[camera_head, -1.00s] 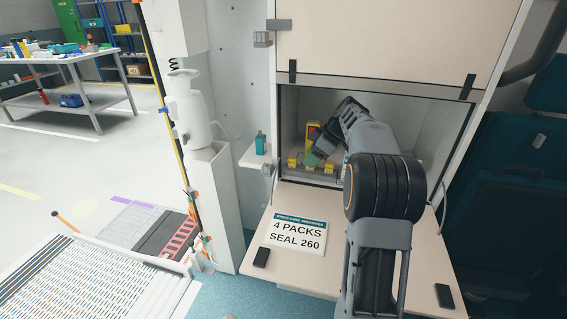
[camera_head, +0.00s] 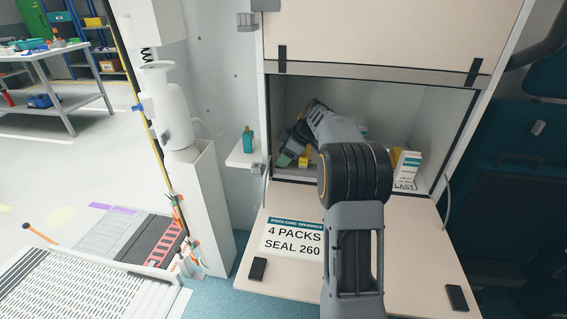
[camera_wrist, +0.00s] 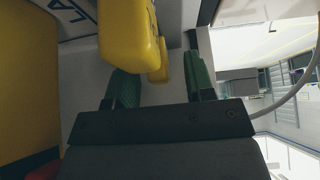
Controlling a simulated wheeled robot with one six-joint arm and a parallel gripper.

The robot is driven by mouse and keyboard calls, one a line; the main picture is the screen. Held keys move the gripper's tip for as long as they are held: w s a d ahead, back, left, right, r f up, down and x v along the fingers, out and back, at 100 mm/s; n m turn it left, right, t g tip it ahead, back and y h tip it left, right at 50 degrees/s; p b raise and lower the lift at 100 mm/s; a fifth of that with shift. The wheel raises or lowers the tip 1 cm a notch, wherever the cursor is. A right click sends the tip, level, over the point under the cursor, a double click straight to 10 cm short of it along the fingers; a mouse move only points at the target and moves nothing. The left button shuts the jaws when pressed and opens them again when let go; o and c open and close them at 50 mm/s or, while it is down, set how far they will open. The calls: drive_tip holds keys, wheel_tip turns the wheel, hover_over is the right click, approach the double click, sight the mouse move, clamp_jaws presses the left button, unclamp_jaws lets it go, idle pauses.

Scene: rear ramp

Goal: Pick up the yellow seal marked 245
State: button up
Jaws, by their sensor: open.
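My gripper (camera_head: 287,157) is inside the open cabinet, at its left side. In the wrist view its two green fingers (camera_wrist: 160,85) are apart. A yellow piece (camera_wrist: 130,40) stands out from the top of the wrist view, close to the left finger, with a smaller yellow part (camera_wrist: 165,62) beyond it between the fingers. Contact cannot be told. No number shows on either, so I cannot tell which is the seal marked 245. In the head view a yellow piece (camera_head: 304,158) shows beside my gripper, partly hidden by my arm.
A large yellow surface (camera_wrist: 25,80) fills the wrist view's left side. A white box (camera_head: 406,166) stands at the cabinet's right, by a label reading "LAST". A card (camera_head: 293,240) reading "4 PACKS SEAL 260" lies on the fold-down shelf. A teal bottle (camera_head: 248,140) stands outside, left.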

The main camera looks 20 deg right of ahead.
drive_tip(key=shift+a+f, duration=0.1)
drive_tip(key=shift+f, duration=0.2)
clamp_jaws()
drive_tip(key=shift+r, duration=0.15)
